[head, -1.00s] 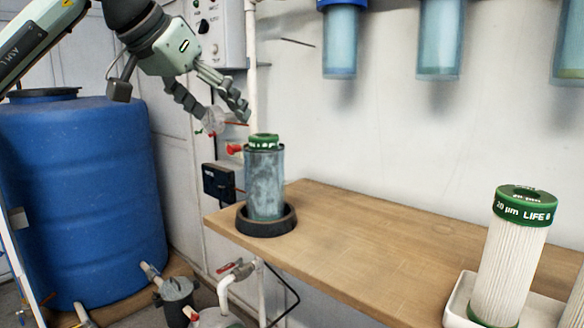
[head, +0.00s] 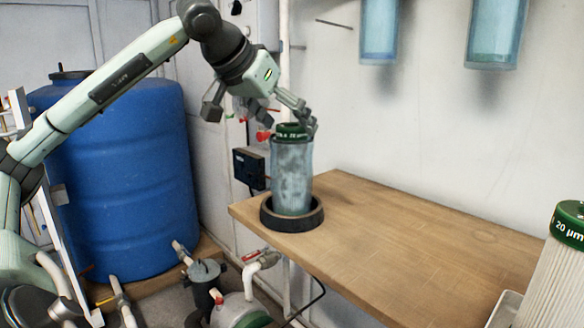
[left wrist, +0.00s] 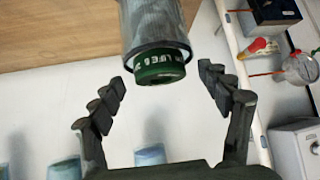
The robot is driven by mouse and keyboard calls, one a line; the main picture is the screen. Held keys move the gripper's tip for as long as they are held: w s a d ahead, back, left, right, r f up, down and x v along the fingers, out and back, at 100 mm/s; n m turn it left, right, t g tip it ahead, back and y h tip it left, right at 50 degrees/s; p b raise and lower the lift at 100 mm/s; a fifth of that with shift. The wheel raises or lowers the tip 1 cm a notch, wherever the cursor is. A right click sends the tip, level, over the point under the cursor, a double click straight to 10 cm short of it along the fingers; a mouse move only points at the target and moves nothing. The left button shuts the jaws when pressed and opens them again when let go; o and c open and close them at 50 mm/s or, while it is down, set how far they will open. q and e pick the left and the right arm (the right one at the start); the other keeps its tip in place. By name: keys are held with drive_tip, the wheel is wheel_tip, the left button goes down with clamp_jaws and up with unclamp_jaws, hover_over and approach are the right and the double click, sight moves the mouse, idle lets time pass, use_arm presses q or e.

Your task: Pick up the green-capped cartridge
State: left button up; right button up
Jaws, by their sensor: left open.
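A green-capped cartridge (head: 292,131) stands upright in a cloudy, translucent blue cylinder (head: 291,178) on the bench, with only its cap showing above the rim. In the left wrist view the green cap (left wrist: 160,68) with white lettering lies between the finger pads. My left gripper (head: 290,118) is open at the cap, one finger on its right side in the head view; the other finger is partly hidden there. In the left wrist view gaps show between both fingers and the cap. A second green-capped cartridge (head: 566,262), white and pleated, is cut off at the right. My right gripper is out of view.
A black ring (head: 263,216) surrounds the cylinder's foot on the wooden bench (head: 385,235). The bench between the two cartridges is clear. Blue housings (head: 380,30) hang on the wall above. A blue barrel (head: 120,180) and pipes stand at left.

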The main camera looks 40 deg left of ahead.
use_arm(q)
drive_tip(key=c, duration=1.7)
drive_tip(key=shift+r, duration=0.1)
